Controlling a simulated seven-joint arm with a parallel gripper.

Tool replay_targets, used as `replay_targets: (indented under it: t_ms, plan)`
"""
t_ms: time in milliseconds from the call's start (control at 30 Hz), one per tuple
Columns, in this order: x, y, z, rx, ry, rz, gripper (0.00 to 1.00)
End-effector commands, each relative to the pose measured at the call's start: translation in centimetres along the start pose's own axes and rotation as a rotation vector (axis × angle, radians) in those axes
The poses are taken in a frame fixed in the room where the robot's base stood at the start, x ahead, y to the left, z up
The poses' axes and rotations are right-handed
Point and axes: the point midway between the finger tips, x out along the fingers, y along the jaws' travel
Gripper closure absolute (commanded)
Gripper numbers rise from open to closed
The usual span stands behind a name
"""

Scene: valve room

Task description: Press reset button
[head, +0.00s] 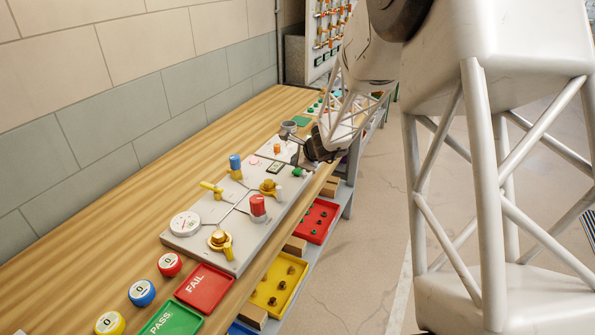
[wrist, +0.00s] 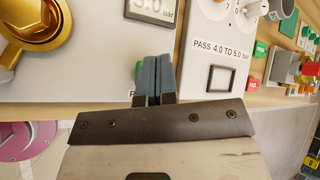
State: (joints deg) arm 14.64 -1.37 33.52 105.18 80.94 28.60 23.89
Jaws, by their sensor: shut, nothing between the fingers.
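A green button (wrist: 139,72) on the grey panel (wrist: 60,88) shows in the wrist view, partly hidden behind my gripper (wrist: 152,60). A label beginning with "R" sits just below it, mostly covered by the fingers. In the head view a green button (head: 298,172) is at the panel's front right edge, below my gripper (head: 300,158). My gripper is shut and empty, its blue-grey fingertips together beside the button. I cannot tell whether they touch the button or the panel.
A digital display (wrist: 152,8) is just beyond the fingertips. A brass valve (wrist: 35,22) is to the left, and a plate reading "PASS 4.0 TO 5.0 bar" (wrist: 222,48) to the right. A red valve (head: 258,207) and gauge (head: 185,224) stand on the panel.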

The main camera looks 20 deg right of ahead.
Motion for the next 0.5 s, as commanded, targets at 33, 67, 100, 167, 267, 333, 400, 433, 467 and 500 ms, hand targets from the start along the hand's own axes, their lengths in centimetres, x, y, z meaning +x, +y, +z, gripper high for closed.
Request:
replay_targets:
  t_ms: [33, 67, 100, 167, 267, 333, 400, 433, 467, 500]
  plan:
    - [0.0, 0.0, 0.0, 0.0, 0.0, 0.0, 1.0]
    - [0.0, 0.0, 0.0, 0.0, 0.0, 0.0, 1.0]
    - [0.0, 0.0, 0.0, 0.0, 0.0, 0.0, 1.0]
    - [0.01, 0.01, -0.01, 0.0, 0.0, 0.0, 1.0]
    - [0.07, 0.06, -0.06, 0.0, 0.0, 0.0, 1.0]
    - [0.17, 0.13, -0.13, 0.0, 0.0, 0.0, 1.0]
    - [0.3, 0.21, -0.22, 0.0, 0.0, 0.0, 1.0]
    - [0.35, 0.24, -0.25, 0.0, 0.0, 0.0, 1.0]
    - [0.4, 0.27, -0.28, 0.0, 0.0, 0.0, 1.0]
    - [0.46, 0.31, -0.32, 0.0, 0.0, 0.0, 1.0]
